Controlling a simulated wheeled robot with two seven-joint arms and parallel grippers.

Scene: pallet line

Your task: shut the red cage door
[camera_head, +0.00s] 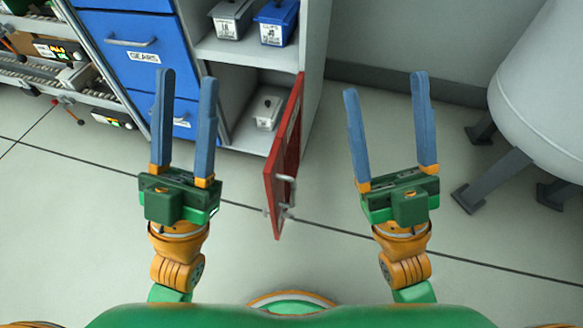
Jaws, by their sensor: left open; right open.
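The red door (284,160) stands open, swung out from the grey cabinet and seen nearly edge-on in the middle of the head view. A grey handle (287,192) is on its right face, near its lower free end. My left gripper (187,78) is open and empty, to the left of the door, with its fingers pointing away from me. My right gripper (386,85) is open and empty, to the right of the door. Neither gripper appears to touch the door.
The grey cabinet (313,50) has open shelves with a grey bin (232,18), a blue bin (277,22) and a white bin (266,108). Blue drawers (130,50) stand at left. A white tank (545,80) on dark legs stands at right. Floor around the door is clear.

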